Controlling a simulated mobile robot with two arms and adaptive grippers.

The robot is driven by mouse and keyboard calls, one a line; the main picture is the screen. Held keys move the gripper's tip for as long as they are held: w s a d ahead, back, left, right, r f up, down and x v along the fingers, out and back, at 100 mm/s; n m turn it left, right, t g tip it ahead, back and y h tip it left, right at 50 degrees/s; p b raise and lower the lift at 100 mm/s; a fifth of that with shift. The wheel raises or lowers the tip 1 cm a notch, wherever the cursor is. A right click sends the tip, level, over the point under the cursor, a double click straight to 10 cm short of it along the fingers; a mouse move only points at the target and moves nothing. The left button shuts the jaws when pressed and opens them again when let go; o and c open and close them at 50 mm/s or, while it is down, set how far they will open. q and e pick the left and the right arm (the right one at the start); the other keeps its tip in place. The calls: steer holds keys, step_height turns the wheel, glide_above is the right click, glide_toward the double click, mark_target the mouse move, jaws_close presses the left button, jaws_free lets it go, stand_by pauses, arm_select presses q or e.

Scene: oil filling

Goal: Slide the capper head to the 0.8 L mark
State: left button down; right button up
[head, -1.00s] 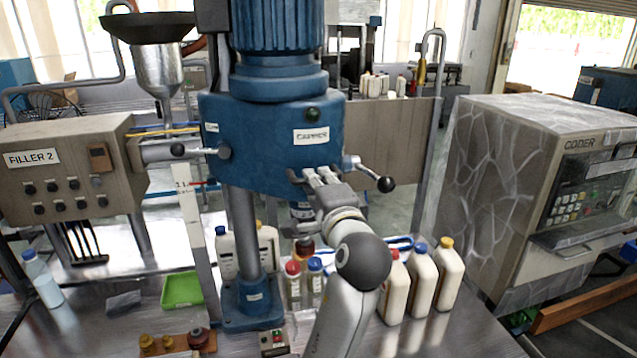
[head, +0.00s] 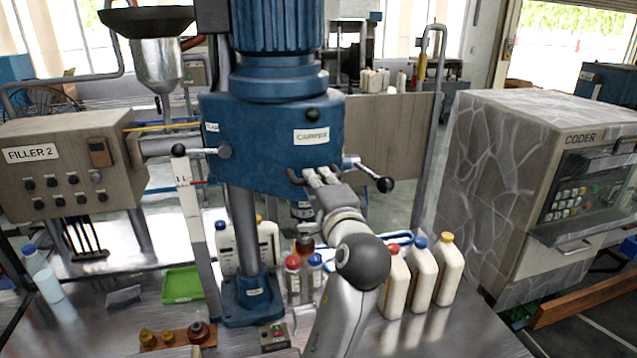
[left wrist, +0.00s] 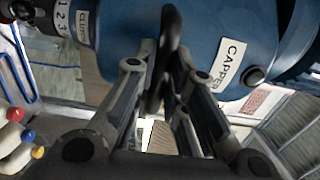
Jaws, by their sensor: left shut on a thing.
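The blue capper head (head: 265,150), labelled CAPPER, is on a grey column (head: 243,235) under its ribbed motor. My left gripper (head: 318,180) is shut on the dark bar handle (head: 294,177) on its front. In the left wrist view the handle (left wrist: 168,50) runs between the fingers, beside the CAPPER label. A white scale strip (head: 190,215) stands left of the column. A red pointer (head: 200,183) crosses it a little below the "1 L" print; smaller marks are too small to read. My right gripper is not in view.
Black-knobbed levers stick out left (head: 190,150) and right (head: 378,181) of the head. Several bottles stand below it, including white ones (head: 422,280) at right. A green tray (head: 182,285) lies left of the column base. The coder machine (head: 500,190) is at right.

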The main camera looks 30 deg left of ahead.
arm_select(q)
steer(key=shift+f, duration=0.4)
stand_by(0.3)
steer(key=c, duration=1.1)
jaws_free()
steer(key=shift+w, duration=0.1)
steer(key=shift+r, duration=0.1)
